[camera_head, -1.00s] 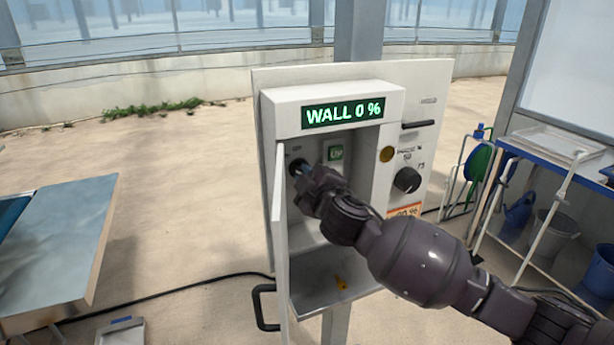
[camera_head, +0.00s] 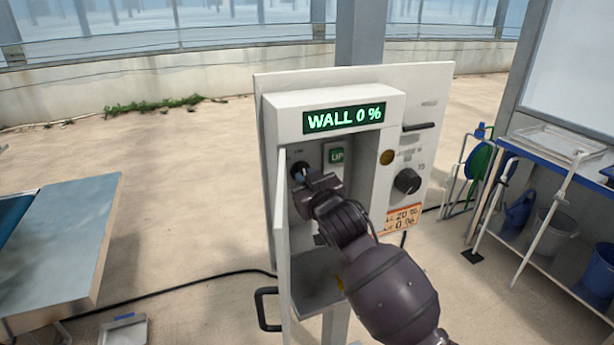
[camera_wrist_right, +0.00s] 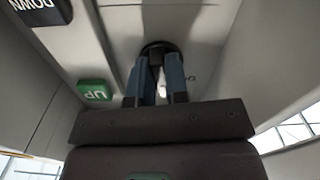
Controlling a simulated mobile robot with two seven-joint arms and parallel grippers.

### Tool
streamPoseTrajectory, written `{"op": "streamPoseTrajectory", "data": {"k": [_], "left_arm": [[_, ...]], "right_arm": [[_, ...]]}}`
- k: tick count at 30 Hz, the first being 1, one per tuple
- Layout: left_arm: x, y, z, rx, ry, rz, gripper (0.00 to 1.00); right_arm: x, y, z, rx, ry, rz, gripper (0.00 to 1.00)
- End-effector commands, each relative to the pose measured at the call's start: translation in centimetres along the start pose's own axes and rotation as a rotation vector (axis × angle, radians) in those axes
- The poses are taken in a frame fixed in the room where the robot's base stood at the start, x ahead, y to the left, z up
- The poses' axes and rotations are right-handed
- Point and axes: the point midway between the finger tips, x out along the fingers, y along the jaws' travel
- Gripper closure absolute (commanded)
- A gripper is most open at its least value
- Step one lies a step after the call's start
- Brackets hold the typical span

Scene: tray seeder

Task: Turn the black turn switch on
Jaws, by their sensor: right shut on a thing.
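The black turn switch (camera_head: 297,169) is on the back wall inside the open control box (camera_head: 388,96), at the left. It also shows in the right wrist view (camera_wrist_right: 158,47), between the fingertips and partly hidden by them. My right gripper (camera_head: 302,175) reaches into the box from the front; its blue-grey fingers, seen in the right wrist view (camera_wrist_right: 160,70), are shut on the switch. A small pale mark shows between the fingers. The display (camera_head: 343,117) reads "WALL 0 %". My left gripper is not in view.
The open box door (camera_head: 282,230) stands close left of my right gripper. A black knob (camera_head: 407,181) is on the panel's right. A blue-topped bench (camera_head: 75,230) is at left.

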Motion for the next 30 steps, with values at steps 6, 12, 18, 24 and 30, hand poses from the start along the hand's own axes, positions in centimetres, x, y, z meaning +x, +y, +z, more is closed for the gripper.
{"op": "streamPoseTrajectory", "data": {"k": [6, 12, 18, 24, 30], "left_arm": [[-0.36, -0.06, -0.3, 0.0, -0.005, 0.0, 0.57], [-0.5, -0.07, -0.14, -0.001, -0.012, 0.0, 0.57], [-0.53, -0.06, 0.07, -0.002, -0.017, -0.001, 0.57], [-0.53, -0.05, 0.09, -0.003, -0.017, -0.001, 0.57], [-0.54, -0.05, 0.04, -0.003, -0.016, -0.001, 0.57]], "right_arm": [[0.01, -0.11, -0.07, 0.117, -0.001, 0.0, 1.0], [0.01, -0.11, -0.01, 0.173, -0.002, 0.0, 1.0], [0.01, -0.13, -0.01, 0.19, -0.001, 0.0, 1.0], [0.01, -0.13, -0.01, 0.191, 0.0, 0.0, 1.0], [0.01, -0.13, -0.02, 0.191, 0.0, -0.001, 0.73]]}}
